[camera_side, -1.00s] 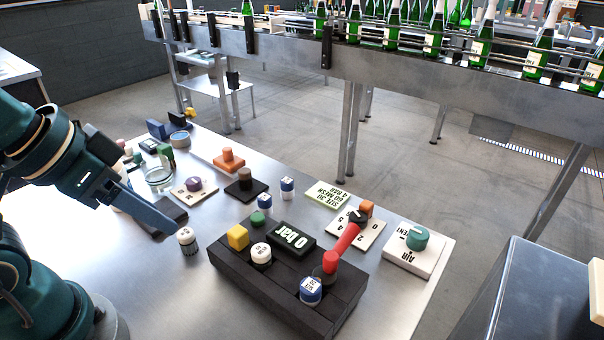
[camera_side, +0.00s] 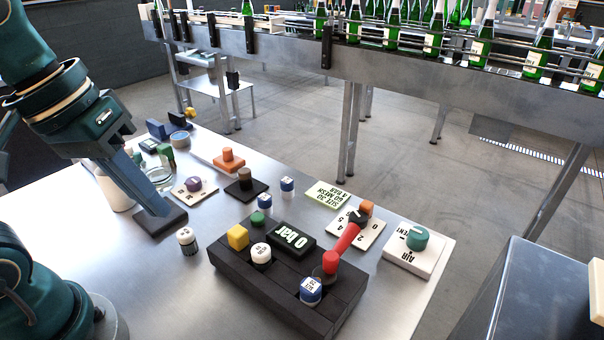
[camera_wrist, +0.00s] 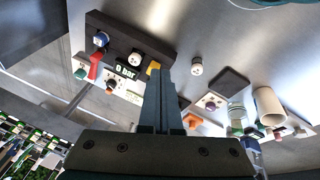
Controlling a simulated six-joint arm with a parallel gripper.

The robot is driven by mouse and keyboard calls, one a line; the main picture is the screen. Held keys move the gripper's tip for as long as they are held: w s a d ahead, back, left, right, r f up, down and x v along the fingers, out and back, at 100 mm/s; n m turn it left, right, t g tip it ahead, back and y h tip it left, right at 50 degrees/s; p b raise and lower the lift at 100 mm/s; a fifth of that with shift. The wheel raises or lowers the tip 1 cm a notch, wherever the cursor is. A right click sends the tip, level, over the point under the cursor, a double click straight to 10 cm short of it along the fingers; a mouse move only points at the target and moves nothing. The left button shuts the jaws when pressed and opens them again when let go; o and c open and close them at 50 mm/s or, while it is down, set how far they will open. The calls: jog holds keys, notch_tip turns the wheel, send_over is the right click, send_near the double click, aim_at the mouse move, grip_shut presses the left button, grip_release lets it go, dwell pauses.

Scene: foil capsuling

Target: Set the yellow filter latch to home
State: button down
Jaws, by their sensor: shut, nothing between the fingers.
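A yellow block (camera_side: 238,237) sits at the left end of the black panel (camera_side: 290,285), next to a green knob and a white knob. It looks like the yellow latch, but its setting cannot be told. My gripper (camera_side: 163,212) is shut and empty. It points down over a dark square pad (camera_side: 172,222), left of the panel and apart from the yellow block. In the wrist view the yellow block (camera_wrist: 153,67) shows just beyond the fingertips (camera_wrist: 158,72), which partly hide it.
The panel also carries a "0 bar" display (camera_side: 291,239), a red lever (camera_side: 343,245) and a blue-and-white knob (camera_side: 311,290). A small dark-and-white knob (camera_side: 187,240) stands between gripper and panel. Orange (camera_side: 229,159) and purple (camera_side: 194,184) knobs stand behind. The front left table is clear.

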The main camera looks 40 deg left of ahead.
aim_at(238, 237)
jog(key=w+a+r+n+g+h, duration=0.1)
jog(key=w+a+n+g+h, duration=0.35)
jog(key=w+n, duration=0.45)
jog(key=w+a+f+n+h, duration=0.1)
jog(key=a+f+n+h, duration=0.2)
jog(key=a+f, duration=0.3)
jog(key=a+n+t, duration=0.1)
jog(key=a, duration=0.3)
jog(key=shift+w+n, duration=0.3)
jog(key=shift+n, duration=0.1)
jog(key=shift+f, duration=0.15)
jog(key=x, duration=1)
jog(key=shift+s+d, duration=0.1)
jog(key=shift+d, duration=2)
